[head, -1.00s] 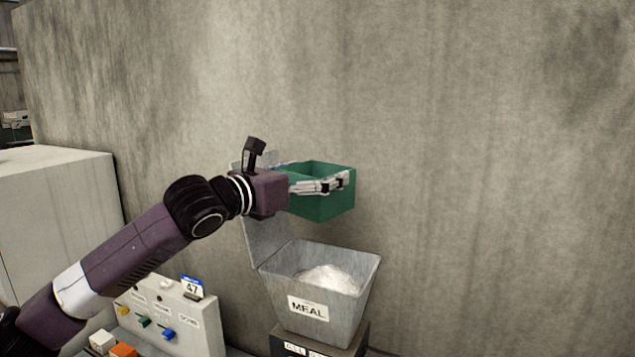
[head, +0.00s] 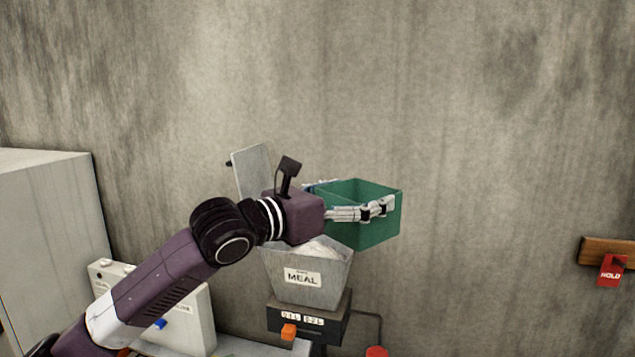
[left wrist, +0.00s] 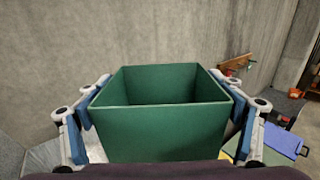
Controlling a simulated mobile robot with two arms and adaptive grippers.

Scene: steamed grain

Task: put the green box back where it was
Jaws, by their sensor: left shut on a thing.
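The green box (head: 372,236) is an open-topped box that looks empty, held upright in the air in front of the concrete wall. My left gripper (head: 375,210) is shut on it, with fingers along its sides. In the head view the box is above and to the right of the grey MEAL bin (head: 319,291). In the left wrist view the green box (left wrist: 165,130) fills the middle, with the gripper's fingers (left wrist: 166,118) on both sides. The lower inside of the box is hidden. My right gripper is not in view.
The bin's lid (head: 250,172) stands open behind my left wrist. A dark base (head: 331,328) with an orange knob (head: 288,332) carries the bin. A pale control panel (head: 190,318) and grey cabinet (head: 45,235) stand left. A red HOLD tag (head: 612,271) hangs right.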

